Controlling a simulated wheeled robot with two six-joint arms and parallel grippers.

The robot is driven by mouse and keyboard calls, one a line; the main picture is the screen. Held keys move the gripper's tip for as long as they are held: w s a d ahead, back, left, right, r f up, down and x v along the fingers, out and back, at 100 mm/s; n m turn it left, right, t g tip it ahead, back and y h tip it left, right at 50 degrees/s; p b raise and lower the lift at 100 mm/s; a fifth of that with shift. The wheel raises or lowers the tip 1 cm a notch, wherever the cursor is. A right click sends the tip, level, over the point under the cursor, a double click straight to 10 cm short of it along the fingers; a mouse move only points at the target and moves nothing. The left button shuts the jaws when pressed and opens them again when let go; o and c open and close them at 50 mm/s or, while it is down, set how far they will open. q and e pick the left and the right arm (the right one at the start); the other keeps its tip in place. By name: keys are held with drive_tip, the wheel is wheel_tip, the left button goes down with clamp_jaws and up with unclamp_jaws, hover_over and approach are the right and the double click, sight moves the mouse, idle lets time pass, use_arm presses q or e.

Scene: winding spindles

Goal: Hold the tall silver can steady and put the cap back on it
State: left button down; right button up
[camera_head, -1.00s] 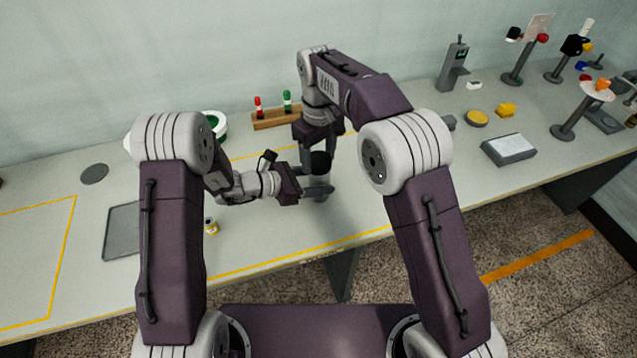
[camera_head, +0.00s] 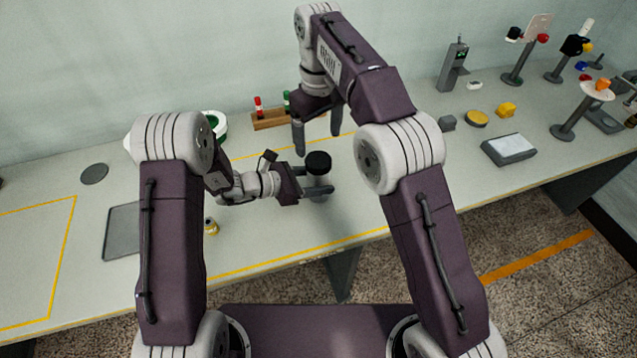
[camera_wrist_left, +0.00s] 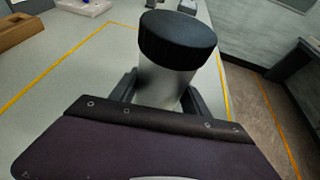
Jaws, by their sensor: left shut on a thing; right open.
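The tall silver can (camera_head: 318,182) stands upright on the table in the head view, with the black cap (camera_head: 318,162) seated on its top. In the left wrist view the can (camera_wrist_left: 163,88) carries the black cap (camera_wrist_left: 177,38), which looks level or nearly so. My left gripper (camera_head: 318,192) is shut around the can's body from the left, below the cap. Its fingers show on both sides of the can in the left wrist view. My right gripper (camera_head: 318,146) is open and empty, above and behind the cap, pointing down and apart from it.
A wooden rack (camera_head: 270,118) with red and green pieces stands behind. A grey tray (camera_head: 121,232) and a small yellow can (camera_head: 211,226) are to the left. A grey box (camera_head: 509,149), yellow pieces and several stands are at the right. The table just right of the can is clear.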

sight(308, 181)
drive_tip(key=shift+r, duration=0.2)
use_arm(q)
drive_tip(key=shift+c, duration=2.2)
unclamp_jaws()
drive_tip(key=shift+a, duration=0.1)
drive_tip(key=v, duration=0.9)
drive_tip(key=shift+r, duration=0.1)
use_arm(e)
drive_tip(key=shift+r, duration=0.1)
